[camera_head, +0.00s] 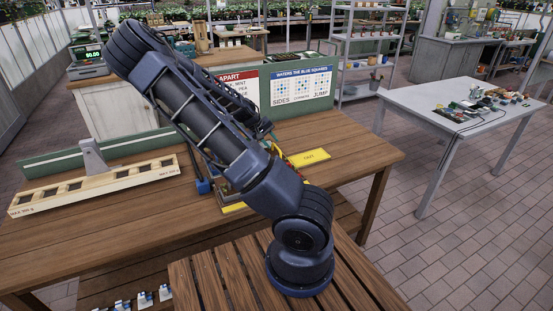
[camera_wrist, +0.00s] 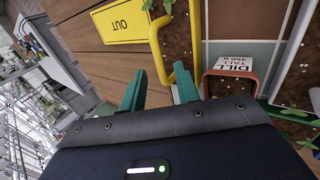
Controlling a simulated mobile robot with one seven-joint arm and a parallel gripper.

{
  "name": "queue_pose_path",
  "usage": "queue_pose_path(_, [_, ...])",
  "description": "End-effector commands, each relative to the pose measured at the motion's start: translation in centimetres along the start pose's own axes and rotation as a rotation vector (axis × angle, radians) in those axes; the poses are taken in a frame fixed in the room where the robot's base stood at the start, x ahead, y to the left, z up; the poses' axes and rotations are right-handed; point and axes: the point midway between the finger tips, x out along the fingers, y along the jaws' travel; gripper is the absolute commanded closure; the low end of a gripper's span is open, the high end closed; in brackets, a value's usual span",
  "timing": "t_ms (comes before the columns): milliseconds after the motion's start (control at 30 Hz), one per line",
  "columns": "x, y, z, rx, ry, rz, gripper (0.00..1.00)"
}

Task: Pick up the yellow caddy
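In the wrist view, a yellow bar (camera_wrist: 157,45), which looks like the caddy's handle, curves down near my fingertips. A second yellow bar (camera_wrist: 195,35) stands to its right. My gripper (camera_wrist: 157,82) is open, its two teal fingers apart. The curved bar's lower end lies close to the right fingertip; I cannot tell whether they touch. In the head view, a yellow edge (camera_head: 233,207) shows below my arm, probably part of the caddy. My arm hides most of it and the gripper.
A yellow "OUT" plate (camera_wrist: 122,22) lies flat on the wooden table (camera_head: 345,165). A long slotted wooden rack (camera_head: 95,187) lies at left. Green sign boards (camera_head: 300,92) stand at the table's back.

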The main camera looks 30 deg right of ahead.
Motion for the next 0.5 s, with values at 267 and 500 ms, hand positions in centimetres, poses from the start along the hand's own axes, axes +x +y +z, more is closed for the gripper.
queue_pose_path(267, [1.9,0.1,-0.2,0.001,-0.001,0.000,0.68])
queue_pose_path(500, [4.7,0.1,-0.4,0.001,-0.001,-0.001,0.68])
